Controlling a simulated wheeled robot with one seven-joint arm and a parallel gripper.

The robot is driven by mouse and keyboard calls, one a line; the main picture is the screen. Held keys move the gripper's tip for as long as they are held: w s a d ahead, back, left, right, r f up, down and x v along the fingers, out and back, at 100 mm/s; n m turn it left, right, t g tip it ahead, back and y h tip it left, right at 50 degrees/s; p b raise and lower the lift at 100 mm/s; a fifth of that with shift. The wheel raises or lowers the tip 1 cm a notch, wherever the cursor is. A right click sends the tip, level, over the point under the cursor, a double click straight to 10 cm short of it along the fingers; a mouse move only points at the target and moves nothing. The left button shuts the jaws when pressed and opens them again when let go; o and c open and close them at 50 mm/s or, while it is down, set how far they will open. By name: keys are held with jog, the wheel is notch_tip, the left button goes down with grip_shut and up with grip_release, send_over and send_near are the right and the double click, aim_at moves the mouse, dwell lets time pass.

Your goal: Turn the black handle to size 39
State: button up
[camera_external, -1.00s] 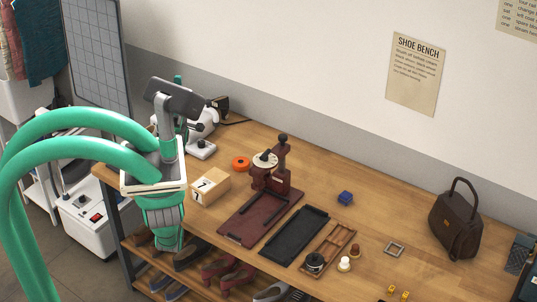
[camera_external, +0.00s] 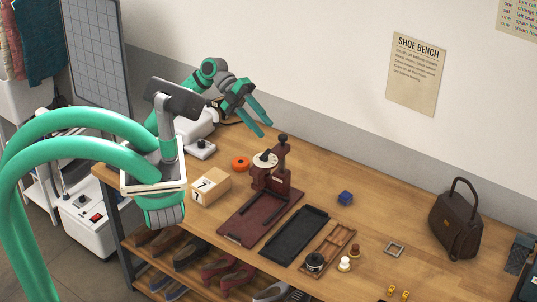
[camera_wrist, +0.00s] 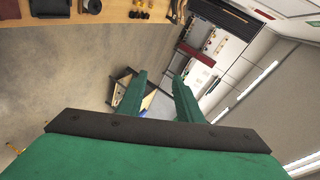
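A dark red stand (camera_external: 272,178) with a pale round dial (camera_external: 265,160) on its top stands on the wooden bench. A small black handle (camera_external: 265,153) sits over the dial, and a black ball knob (camera_external: 283,138) tops the post beside it. Size marks are too small to read. My gripper (camera_external: 265,128) is in the air above and behind the stand, left of the knob, apart from it. Its two green fingers are spread and empty. The wrist view also shows the spread fingers (camera_wrist: 160,78), with no handle recognisable between them.
A white device (camera_external: 201,148) stands at left. Bench surface right of the stand is mostly clear.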

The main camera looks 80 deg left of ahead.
jog(key=w+a+f+g+y, duration=0.3)
jog(key=a+f+y, duration=0.3)
jog(key=a+f, duration=0.1)
jog(key=g+y, duration=0.2)
jog(key=y, duration=0.2)
send_near(265, 156)
jog(key=f, duration=0.2)
jog(key=w+f, duration=0.1)
jog(key=f, duration=0.2)
jog(key=w+a+f, duration=0.1)
jog(key=f, duration=0.1)
jog(key=shift+a+f, duration=0.1)
jog(key=shift+f, duration=0.15)
grip_shut()
